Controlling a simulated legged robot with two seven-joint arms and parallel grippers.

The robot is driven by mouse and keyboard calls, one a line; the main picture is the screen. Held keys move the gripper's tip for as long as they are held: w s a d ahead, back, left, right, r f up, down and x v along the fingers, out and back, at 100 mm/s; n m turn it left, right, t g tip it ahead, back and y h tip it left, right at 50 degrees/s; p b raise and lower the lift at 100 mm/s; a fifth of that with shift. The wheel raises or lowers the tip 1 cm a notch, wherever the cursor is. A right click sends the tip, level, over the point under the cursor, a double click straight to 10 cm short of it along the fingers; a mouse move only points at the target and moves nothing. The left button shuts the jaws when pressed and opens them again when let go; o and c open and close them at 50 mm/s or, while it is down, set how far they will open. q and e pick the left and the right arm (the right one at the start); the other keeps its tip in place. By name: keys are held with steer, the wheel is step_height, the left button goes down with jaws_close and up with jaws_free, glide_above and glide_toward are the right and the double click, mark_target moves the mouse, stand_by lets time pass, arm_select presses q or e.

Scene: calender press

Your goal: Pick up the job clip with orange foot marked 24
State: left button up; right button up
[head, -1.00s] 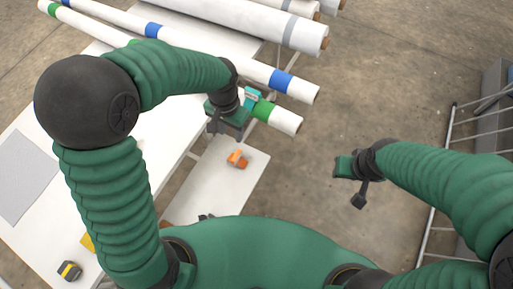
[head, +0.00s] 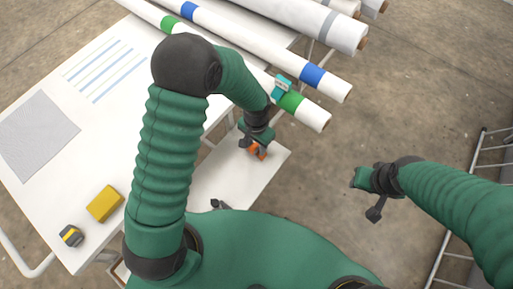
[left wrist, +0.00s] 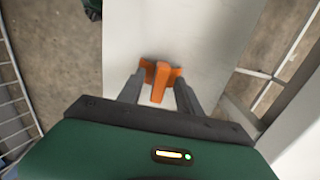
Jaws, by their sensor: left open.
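An orange clip (head: 259,152) lies on the small white side shelf (head: 228,182); no number on it can be read. My left gripper (head: 250,146) is right over it and partly covers it in the head view. In the left wrist view, the orange clip (left wrist: 160,75) shows between the two dark fingers of my open left gripper (left wrist: 160,92), its near part reaching between them. I cannot tell whether the fingers touch it. My right gripper (head: 366,181) hangs over bare floor at the right, away from the shelf; its jaw opening is unclear.
Larger rolls (head: 300,22) lie behind. A yellow block (head: 105,203) and a black-yellow tape measure (head: 71,235) are on the big white table (head: 130,130). A metal rail (head: 462,190) stands at right.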

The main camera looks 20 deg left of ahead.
arm_select(q)
steer(key=shift+f, duration=0.1)
steer(key=c, duration=0.3)
steer(key=shift+d, duration=0.1)
jaws_close()
steer(key=shift+r, duration=0.2)
